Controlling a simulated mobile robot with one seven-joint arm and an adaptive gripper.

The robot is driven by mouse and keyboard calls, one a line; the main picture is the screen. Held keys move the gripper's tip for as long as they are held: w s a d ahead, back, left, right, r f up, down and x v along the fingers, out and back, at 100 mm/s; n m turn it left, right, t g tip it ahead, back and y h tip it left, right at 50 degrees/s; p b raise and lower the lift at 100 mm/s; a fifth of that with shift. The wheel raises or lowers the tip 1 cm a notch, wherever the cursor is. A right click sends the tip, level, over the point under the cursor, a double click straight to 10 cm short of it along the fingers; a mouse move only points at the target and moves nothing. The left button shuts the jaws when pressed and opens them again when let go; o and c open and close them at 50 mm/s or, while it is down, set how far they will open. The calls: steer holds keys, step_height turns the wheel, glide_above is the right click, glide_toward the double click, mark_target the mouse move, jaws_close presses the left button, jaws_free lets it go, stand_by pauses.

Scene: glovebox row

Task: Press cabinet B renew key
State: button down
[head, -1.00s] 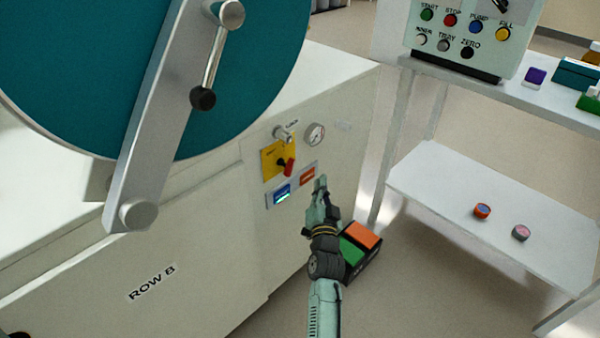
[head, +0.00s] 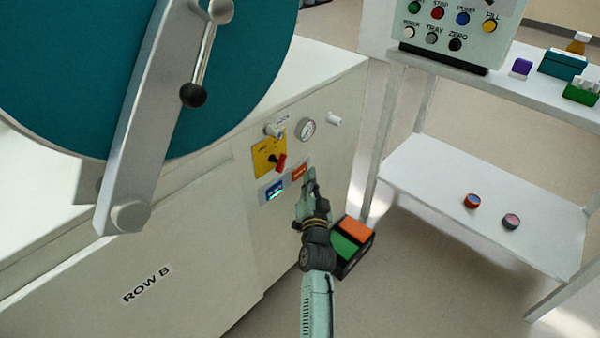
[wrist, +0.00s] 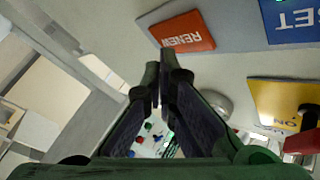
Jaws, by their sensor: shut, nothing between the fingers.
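The renew key is an orange-red rectangle on the front panel of the cabinet marked ROW B (head: 195,235). In the head view the renew key (head: 300,171) sits to the right of a blue key (head: 274,190). In the wrist view the renew key (wrist: 183,33) reads RENEW upside down, just beyond and above the fingertips. My gripper (head: 311,174) is shut and empty, close to the key's right side in the head view. The wrist view shows the fingertips (wrist: 160,72) together, below the key in the picture. Whether they touch the panel I cannot tell.
A yellow plate with a red switch (head: 270,155), a knob (head: 274,130) and a gauge (head: 306,128) sit above the keys. A white shelf unit (head: 440,185) is at the right.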

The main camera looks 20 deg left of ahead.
stand_by(0.6)
steer(key=shift+w+a+p, duration=0.1)
steer(key=shift+a+p, duration=0.3)
steer(key=shift+w+a+p, duration=0.2)
steer(key=shift+a+p, duration=0.15)
steer(key=shift+p, duration=0.05)
stand_by(0.5)
stand_by(0.4)
steer(key=shift+s+d+b, duration=0.35)
steer(key=shift+d+b, duration=0.4)
steer(key=shift+b, duration=0.15)
